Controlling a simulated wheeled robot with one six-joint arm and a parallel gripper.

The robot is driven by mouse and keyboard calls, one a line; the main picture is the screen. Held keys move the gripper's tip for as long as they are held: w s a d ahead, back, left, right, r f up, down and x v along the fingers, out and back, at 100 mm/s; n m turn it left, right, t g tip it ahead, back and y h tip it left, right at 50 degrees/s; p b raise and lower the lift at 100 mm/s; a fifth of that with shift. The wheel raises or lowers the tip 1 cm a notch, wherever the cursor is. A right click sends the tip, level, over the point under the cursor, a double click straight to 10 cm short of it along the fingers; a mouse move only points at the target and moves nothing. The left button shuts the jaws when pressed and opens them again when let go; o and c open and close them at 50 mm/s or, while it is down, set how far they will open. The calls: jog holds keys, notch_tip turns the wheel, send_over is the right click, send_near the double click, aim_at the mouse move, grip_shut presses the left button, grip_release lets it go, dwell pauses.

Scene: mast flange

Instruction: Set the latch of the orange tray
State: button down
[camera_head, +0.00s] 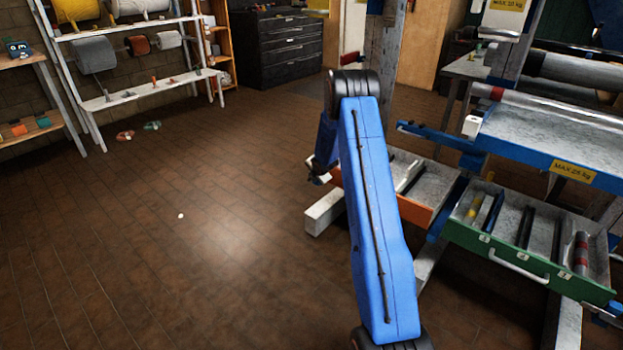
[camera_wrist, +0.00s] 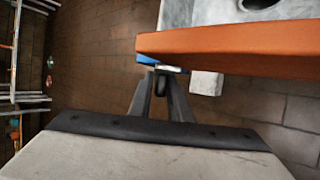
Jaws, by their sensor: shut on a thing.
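The orange tray (camera_head: 422,213) sticks out from the workbench frame at the right of the head view, partly hidden behind my blue arm. Its orange front spans the upper right of the wrist view (camera_wrist: 235,52). My gripper (camera_wrist: 161,82) is shut just below the left end of that front. A small pale metal piece, apparently the latch (camera_wrist: 170,69), shows at the fingertips, beside a bit of blue. Most of it is hidden by the fingers. In the head view only the dark end of my gripper (camera_head: 318,178) shows, left of the tray.
A green tray (camera_head: 520,262) with a pale handle is beside the orange one, holding several parts. A blue-edged bench top (camera_head: 540,145) overhangs it. A pale beam (camera_head: 325,212) lies low left of the tray.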

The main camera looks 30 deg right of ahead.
jog(key=shift+s+f+m+t+y, duration=0.1)
jog(key=shift+m+t+y, duration=0.15)
jog(key=shift+t, duration=0.75)
jog(key=shift+s+f+m+t+y, duration=0.15)
jog(key=shift+m+t, duration=0.2)
jog(key=shift+t, duration=0.65)
jog(key=shift+w, duration=0.1)
jog(key=c, duration=1.8)
grip_release()
jog(key=shift+r, duration=0.1)
jog(key=v, duration=1.7)
jog(key=shift+s, duration=0.35)
